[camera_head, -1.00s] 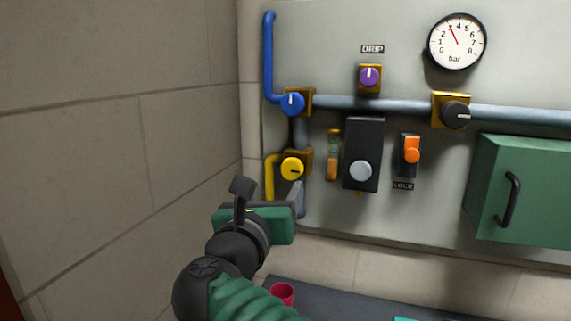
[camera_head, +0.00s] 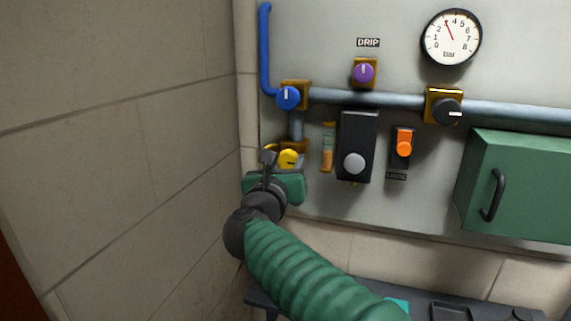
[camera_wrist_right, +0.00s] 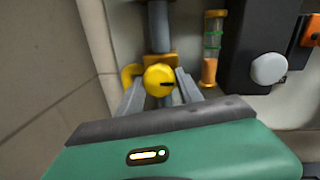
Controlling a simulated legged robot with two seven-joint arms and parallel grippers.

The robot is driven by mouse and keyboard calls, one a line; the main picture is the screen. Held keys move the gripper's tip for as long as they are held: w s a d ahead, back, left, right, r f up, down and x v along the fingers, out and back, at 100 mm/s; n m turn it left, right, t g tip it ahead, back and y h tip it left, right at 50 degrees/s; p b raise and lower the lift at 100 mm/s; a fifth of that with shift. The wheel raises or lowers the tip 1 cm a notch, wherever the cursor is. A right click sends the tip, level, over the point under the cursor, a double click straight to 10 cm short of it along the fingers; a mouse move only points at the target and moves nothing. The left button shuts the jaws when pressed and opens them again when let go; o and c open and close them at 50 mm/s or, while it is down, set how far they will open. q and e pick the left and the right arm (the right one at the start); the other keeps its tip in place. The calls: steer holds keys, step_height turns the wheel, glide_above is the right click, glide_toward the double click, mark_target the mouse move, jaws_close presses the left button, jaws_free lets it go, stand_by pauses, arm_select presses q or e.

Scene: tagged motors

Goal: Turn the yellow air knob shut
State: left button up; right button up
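The yellow air knob (camera_head: 289,158) is on a brass block at the left of the wall panel. It shows whole in the right wrist view (camera_wrist_right: 159,80), with its black mark pointing right. My right gripper (camera_head: 281,172) is in front of and just below the knob in the head view. In the right wrist view, its two grey fingers are apart, one on each side of the knob. The gripper is open; I cannot tell whether the fingers touch the knob. My left gripper is out of view.
A blue knob (camera_head: 289,97) is above the yellow one. A glass tube with orange contents (camera_head: 328,147), a black box with a grey button (camera_head: 354,163) and an orange lock switch (camera_head: 404,148) stand to the right. The side wall (camera_head: 180,140) is close on the left.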

steer(key=shift+c, duration=1.1)
steer(key=c, duration=0.5)
